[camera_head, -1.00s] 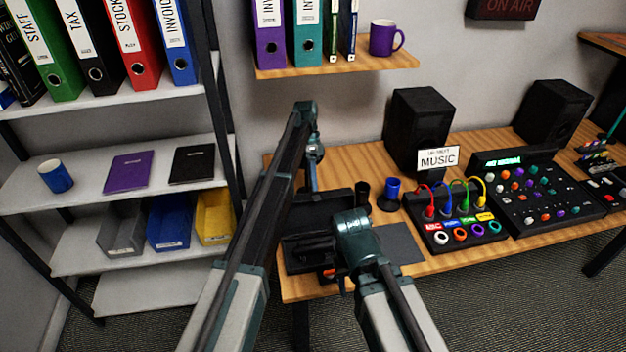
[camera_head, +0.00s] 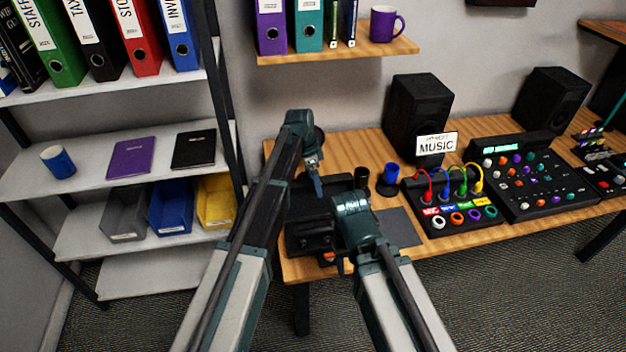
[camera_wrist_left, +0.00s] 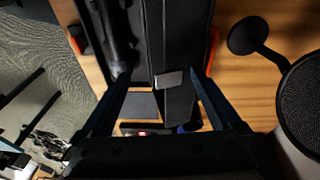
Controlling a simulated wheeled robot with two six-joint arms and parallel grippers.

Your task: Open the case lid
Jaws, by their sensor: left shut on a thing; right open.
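The black case (camera_head: 310,240) lies at the left end of the desk, partly hidden by my arms. Its lid (camera_head: 338,184) is raised at the back, so the dark inside shows. In the left wrist view the lid (camera_wrist_left: 178,35) has a small grey latch plate on its edge, and a dark rod-like item lies in the case beside it. My left gripper (camera_head: 318,192) is shut on the lid; its fingers (camera_wrist_left: 165,105) stand on both sides of the lid edge in the wrist view. My right gripper (camera_head: 340,266) is open at the case's front right; its fingertips are hard to make out.
A grey mat (camera_head: 398,228) lies right of the case. A blue cup-like piece (camera_head: 388,176), a speaker (camera_head: 418,112), a cable board (camera_head: 452,215) and a mixer (camera_head: 530,185) stand further right. A shelf unit (camera_head: 90,230) is at the left.

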